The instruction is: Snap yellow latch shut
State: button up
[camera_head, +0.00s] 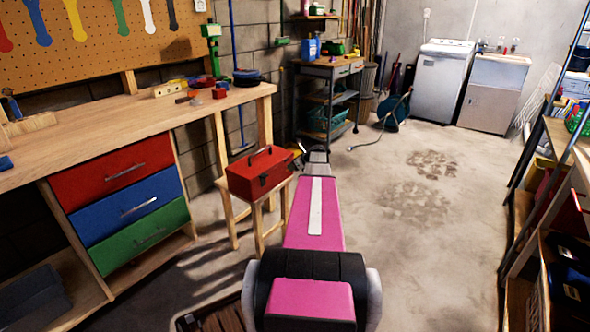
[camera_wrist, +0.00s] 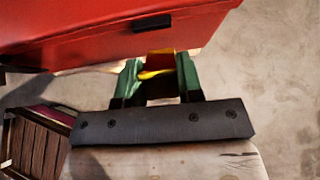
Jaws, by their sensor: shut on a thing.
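A red toolbox (camera_head: 257,177) with a black handle stands on a small wooden stool (camera_head: 258,212). It fills the upper left of the wrist view (camera_wrist: 90,38), where a dark rectangular catch (camera_wrist: 152,23) shows on its face. My gripper (camera_wrist: 160,76) has its two green fingers at the toolbox's lower edge. The yellow latch (camera_wrist: 154,74) lies between the fingers, and they are shut on it. A dark red piece shows just behind the latch. In the head view my gripper (camera_head: 299,158) is at the toolbox's right side, and the latch cannot be made out there.
A wooden workbench (camera_head: 110,112) with red, blue and green drawers stands to the left of the stool. A shelving rack (camera_head: 545,190) stands along the right. A washing machine (camera_head: 442,80) is at the back. The concrete floor between is mostly clear.

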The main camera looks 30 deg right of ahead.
jog(key=shift+w+a+r+g+h, duration=0.15)
jog(key=shift+w+r+g+h, duration=0.2)
jog(key=shift+g, duration=0.45)
jog(key=o, duration=0.9)
jog(key=shift+o, duration=0.2)
jog(key=v, duration=1)
jog(key=shift+s+r, duration=0.25)
jog(key=shift+r, duration=0.05)
